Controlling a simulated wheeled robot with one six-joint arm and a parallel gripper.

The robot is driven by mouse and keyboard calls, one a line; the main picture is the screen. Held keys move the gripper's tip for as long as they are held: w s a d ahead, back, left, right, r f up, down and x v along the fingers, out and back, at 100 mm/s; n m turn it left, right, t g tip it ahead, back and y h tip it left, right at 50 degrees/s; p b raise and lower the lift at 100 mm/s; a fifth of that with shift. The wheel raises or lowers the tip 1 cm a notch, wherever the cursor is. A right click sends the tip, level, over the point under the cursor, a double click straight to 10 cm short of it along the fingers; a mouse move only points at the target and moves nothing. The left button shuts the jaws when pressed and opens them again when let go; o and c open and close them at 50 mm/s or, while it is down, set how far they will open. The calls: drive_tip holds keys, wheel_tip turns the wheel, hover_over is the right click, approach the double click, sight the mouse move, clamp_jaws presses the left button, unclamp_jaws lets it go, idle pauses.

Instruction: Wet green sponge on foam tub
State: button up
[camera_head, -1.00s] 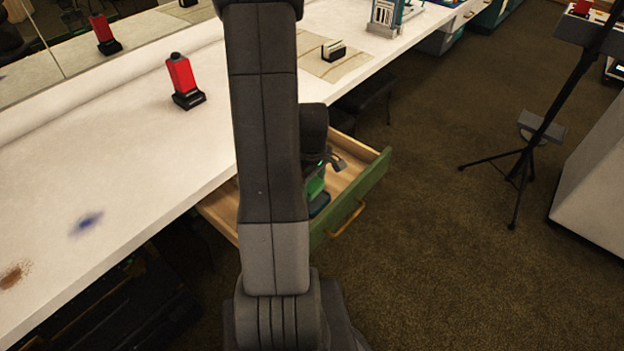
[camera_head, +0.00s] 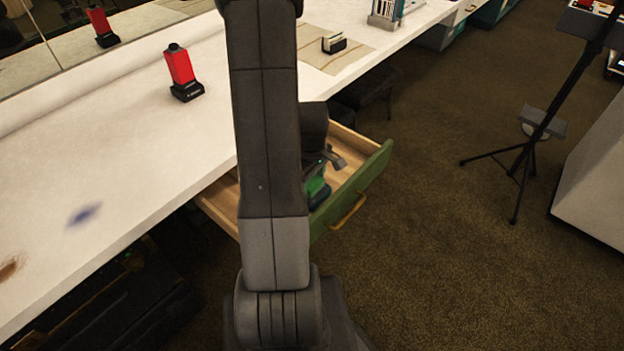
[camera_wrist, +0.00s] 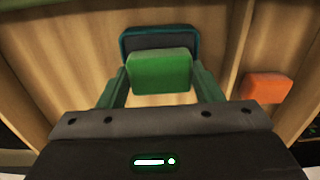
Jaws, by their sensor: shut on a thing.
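The green sponge (camera_wrist: 160,72) is between the green fingers of my gripper (camera_wrist: 159,82), which is shut on it. Just beyond the sponge in the wrist view is a dark teal tub (camera_wrist: 142,35), partly hidden behind the sponge. I cannot tell whether the sponge touches it. Both are over or in the open wooden drawer. In the head view, my arm hides most of my gripper; a patch of green (camera_head: 316,187) shows inside the drawer (camera_head: 352,204).
An orange block (camera_wrist: 265,87) lies right of a wooden divider (camera_wrist: 240,45). A red bottle-like thing with a black base (camera_head: 181,72) stands on the white counter (camera_head: 130,140), which has a blue stain (camera_head: 84,215) and a brown stain (camera_head: 8,268). A tripod (camera_head: 520,165) stands right; carpet between is clear.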

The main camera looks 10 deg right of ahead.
sight(312, 182)
drive_tip(key=shift+f+b, duration=0.5)
drive_tip(key=shift+f, duration=0.05)
idle(1.4)
drive_tip(key=shift+r, duration=0.15)
drive_tip(key=shift+r+p, duration=2.5)
drive_tip(key=shift+r, duration=0.9)
drive_tip(key=shift+r, duration=0.1)
